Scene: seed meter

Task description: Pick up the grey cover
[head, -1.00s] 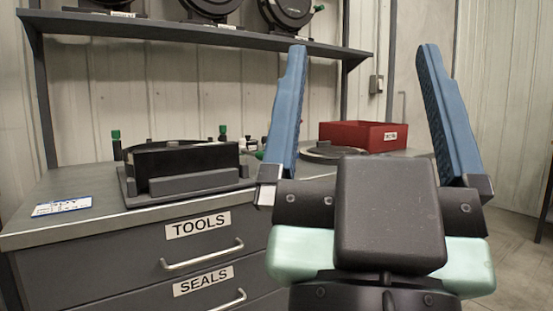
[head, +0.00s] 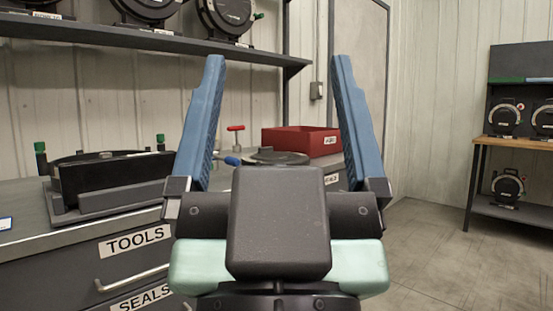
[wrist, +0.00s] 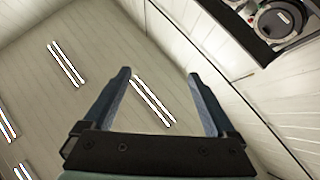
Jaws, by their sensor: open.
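A flat, round grey disc (head: 277,157), which looks like the grey cover, lies on the bench top in the head view. It is seen between my fingers, in front of the red box, and my gripper hides part of the bench before it. My gripper (head: 275,70) is open and empty, its two blue fingers pointing up, nearer to the camera than the disc.
A black housing on a grey base (head: 112,180) stands on the bench at left. A red box (head: 300,142) and a red-handled tool (head: 236,131) are at the back. A shelf with round meters (head: 140,38) hangs above. Open floor (head: 420,245) lies right, before another bench (head: 527,143).

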